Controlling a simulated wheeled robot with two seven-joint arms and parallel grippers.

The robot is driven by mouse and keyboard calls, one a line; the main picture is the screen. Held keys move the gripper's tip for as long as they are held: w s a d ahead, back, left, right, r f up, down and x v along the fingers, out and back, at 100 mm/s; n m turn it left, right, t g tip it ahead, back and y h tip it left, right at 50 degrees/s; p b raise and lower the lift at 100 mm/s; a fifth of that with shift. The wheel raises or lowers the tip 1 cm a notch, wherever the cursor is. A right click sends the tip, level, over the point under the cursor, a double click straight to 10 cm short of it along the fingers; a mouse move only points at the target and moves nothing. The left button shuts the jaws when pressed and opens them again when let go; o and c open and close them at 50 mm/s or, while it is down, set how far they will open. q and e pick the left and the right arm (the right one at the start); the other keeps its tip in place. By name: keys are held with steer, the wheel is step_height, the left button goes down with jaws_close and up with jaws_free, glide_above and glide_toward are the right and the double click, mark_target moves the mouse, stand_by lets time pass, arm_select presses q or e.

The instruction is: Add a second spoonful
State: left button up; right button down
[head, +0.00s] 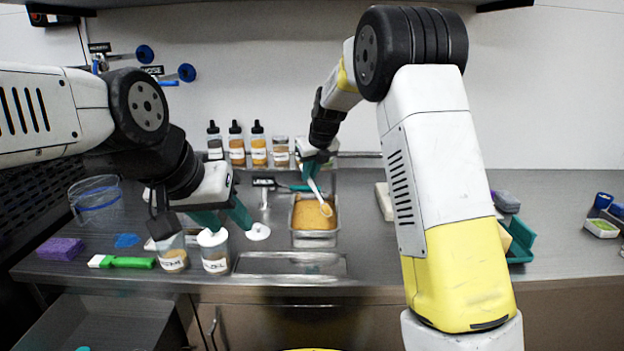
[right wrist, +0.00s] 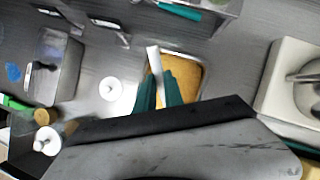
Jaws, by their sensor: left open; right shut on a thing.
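My right gripper (head: 318,168) is shut on the handle of a white spoon (head: 315,188). The spoon tilts down, and its bowl is over or in a metal pan (head: 292,228) of orange-tan contents; I cannot tell whether it touches them or carries anything. In the right wrist view the handle (right wrist: 153,62) sticks up between the teal fingers. My left gripper (head: 222,215) is open around or just above the top of a white-topped, labelled jar (head: 216,262). A second labelled jar (head: 173,260) stands left of it. A white round lid (head: 258,232) lies on the counter.
Several dropper bottles (head: 236,148) stand on the back ledge. A green brush (head: 125,262), purple sponge (head: 60,249) and clear pitcher (head: 97,203) are at the left. An empty recessed tray (head: 290,264) lies in front of the pan. A teal holder (head: 521,240) is at the right.

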steer(key=shift+w+a+g+h, duration=0.4)
steer(key=shift+w+g, duration=0.25)
steer(key=shift+w, duration=0.1)
steer(key=shift+w+a+g+h, duration=0.3)
steer(key=shift+w+a+g, duration=0.05)
steer(key=shift+w+g, duration=0.35)
steer(key=shift+w+a, duration=0.1)
steer(key=shift+r, duration=0.1)
